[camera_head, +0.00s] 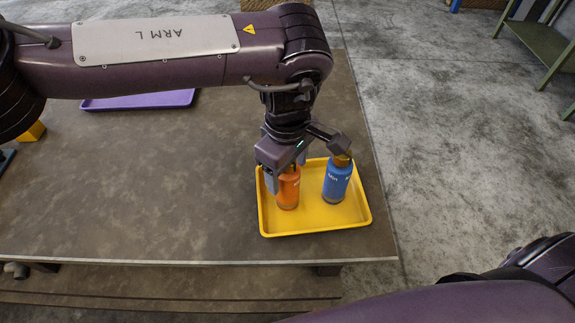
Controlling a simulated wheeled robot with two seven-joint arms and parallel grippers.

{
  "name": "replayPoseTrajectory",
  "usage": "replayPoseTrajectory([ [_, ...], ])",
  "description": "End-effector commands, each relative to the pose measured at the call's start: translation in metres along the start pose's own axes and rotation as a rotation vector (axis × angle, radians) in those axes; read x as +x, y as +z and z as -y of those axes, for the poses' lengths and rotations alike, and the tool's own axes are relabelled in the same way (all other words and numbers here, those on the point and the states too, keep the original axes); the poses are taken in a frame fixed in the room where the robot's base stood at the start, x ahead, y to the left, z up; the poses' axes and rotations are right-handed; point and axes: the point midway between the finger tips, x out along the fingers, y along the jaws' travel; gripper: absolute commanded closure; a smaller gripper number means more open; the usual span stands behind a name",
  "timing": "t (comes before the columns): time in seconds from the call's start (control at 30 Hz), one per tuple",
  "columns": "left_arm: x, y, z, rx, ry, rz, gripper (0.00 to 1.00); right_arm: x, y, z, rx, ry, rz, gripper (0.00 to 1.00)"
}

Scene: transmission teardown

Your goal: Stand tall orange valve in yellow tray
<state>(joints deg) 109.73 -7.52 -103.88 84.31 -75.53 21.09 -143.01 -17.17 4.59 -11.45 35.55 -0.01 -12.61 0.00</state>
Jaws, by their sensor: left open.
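The tall orange valve (288,190) stands upright in the yellow tray (315,232), in its left half. A blue valve (336,182) with an orange top stands to its right in the same tray. My left gripper (300,170) reaches down from above with its jaws apart, at the orange valve's top. One finger is to the left of the orange valve and hides part of its upper side; the other extends right, near the top of the blue valve. Whether a finger touches either valve cannot be told. My right gripper is not in view.
The yellow tray sits near the table's right front corner. A purple tray (140,102) lies at the back left, partly behind my left arm. A yellow block (33,132) is at the far left. The table's middle (150,190) is clear.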

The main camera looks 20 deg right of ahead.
Motion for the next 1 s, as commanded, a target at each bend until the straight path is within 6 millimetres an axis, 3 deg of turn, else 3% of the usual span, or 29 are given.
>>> replayPoseTrajectory([
  [0.17, -0.011, -0.001, -0.001, 0.000, 0.004, -0.002, 0.34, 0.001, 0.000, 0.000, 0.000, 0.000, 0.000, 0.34],
  [0.63, -0.105, 0.000, -0.001, 0.000, 0.004, -0.004, 0.34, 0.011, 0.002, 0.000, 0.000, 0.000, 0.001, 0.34],
  [0.8, -0.120, 0.000, 0.000, 0.000, 0.002, -0.001, 0.34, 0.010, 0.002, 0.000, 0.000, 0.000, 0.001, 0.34],
  [1.0, -0.123, 0.001, 0.000, 0.000, 0.001, 0.000, 0.34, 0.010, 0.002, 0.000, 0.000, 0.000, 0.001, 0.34],
])
